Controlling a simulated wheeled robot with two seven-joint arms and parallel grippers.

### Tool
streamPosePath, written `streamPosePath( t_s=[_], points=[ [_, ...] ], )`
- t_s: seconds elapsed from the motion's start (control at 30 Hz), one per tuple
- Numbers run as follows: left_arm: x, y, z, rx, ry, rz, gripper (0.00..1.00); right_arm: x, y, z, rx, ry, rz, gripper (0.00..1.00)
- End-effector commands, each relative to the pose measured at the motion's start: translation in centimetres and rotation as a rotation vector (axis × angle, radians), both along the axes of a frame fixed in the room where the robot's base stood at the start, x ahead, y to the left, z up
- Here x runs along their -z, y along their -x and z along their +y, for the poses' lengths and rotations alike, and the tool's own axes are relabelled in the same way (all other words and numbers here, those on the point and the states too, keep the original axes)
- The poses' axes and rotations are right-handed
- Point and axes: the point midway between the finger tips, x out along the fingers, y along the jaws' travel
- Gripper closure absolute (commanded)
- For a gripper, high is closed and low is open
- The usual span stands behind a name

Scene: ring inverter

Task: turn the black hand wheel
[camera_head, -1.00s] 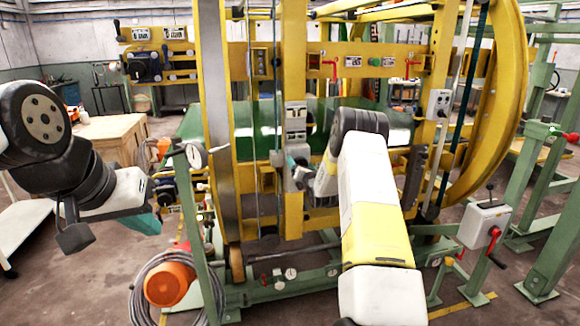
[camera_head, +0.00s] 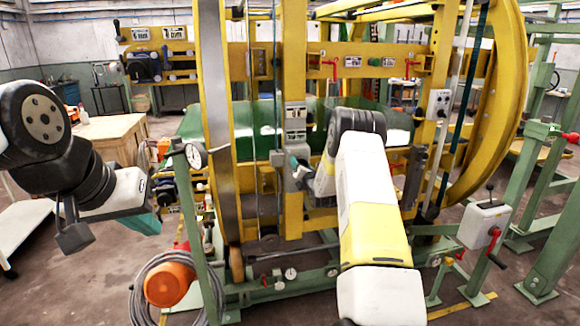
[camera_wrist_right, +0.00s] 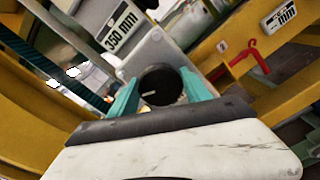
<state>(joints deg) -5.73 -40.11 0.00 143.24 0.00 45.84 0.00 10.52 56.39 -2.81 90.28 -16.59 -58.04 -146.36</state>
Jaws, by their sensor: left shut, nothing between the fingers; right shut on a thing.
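A round black hand wheel (camera_wrist_right: 161,85) with a pale mark on its face sits on a grey box (camera_wrist_right: 153,50) in the right wrist view. The teal fingers of my right gripper (camera_wrist_right: 160,92) are shut on it, one on each side. In the head view my right gripper (camera_head: 297,166) is at the grey box on the yellow post, and my forearm and wrist hide most of the wheel. My left gripper (camera_head: 147,223) is shut and empty at the left, well away from the wheel.
The yellow machine frame (camera_head: 293,90) stands around the wheel. A red handle (camera_wrist_right: 253,55) is to its right in the wrist view. A dial gauge (camera_head: 194,155) on a green post stands between my grippers. An orange reel (camera_head: 169,285) with coiled cable lies below.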

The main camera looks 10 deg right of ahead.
Motion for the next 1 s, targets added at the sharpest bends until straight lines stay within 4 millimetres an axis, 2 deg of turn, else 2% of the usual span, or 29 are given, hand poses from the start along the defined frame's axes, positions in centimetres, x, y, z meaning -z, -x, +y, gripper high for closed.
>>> streamPosePath(
  t_s=[1.0],
  points=[
    [0.0,0.0,0.0,0.0,0.0,0.0,1.0,0.31,0.03,-0.13,0.001,-0.936,0.034,0.85]
  ],
)
